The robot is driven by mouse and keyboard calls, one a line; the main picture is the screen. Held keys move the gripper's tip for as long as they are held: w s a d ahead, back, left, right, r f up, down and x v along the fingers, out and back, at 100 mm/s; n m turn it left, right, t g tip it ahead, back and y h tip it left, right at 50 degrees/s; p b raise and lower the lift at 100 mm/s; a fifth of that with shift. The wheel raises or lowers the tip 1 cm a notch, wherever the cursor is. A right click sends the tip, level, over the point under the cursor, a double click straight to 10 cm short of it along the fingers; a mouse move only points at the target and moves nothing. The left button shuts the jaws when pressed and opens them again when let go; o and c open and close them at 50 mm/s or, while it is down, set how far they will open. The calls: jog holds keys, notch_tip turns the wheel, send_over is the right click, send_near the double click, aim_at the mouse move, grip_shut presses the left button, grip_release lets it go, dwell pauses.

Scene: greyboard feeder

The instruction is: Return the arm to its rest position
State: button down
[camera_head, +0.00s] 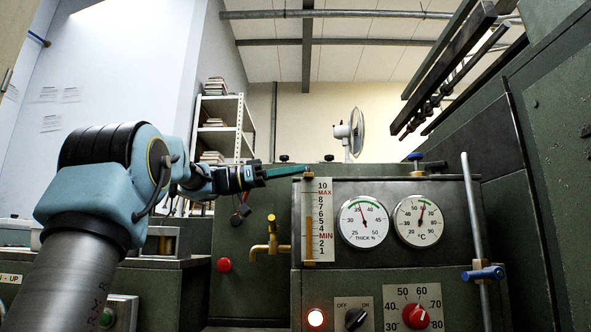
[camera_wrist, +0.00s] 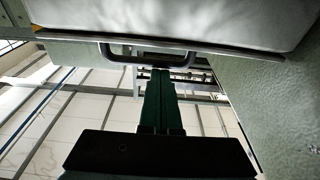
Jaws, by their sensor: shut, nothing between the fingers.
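My arm (camera_head: 95,195) rises at the left of the head view, pale blue with dark joints, and stretches to the right. My gripper (camera_head: 303,169) points right, its green fingers together and empty, in front of the top of the level gauge (camera_head: 318,240). I cannot tell from this view how far apart they are. In the wrist view my gripper (camera_wrist: 160,72) shows as shut green fingers, tips in line with a dark bar handle (camera_wrist: 150,58) under a pale panel. Whether they touch is unclear.
The green machine has two dials, thickness (camera_head: 363,222) and temperature (camera_head: 418,221), a brass tap (camera_head: 270,240), a red knob (camera_head: 416,316) and an off/on switch (camera_head: 355,318). An upright rod (camera_head: 471,210) with a blue clamp stands right. A white fan (camera_head: 355,132) and a shelf (camera_head: 222,130) are behind.

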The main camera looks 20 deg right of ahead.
notch_tip(320, 180, up, 10)
jog(key=p, duration=0.3)
jog(key=shift+s+f+p, duration=0.15)
jog(key=shift+p, duration=0.25)
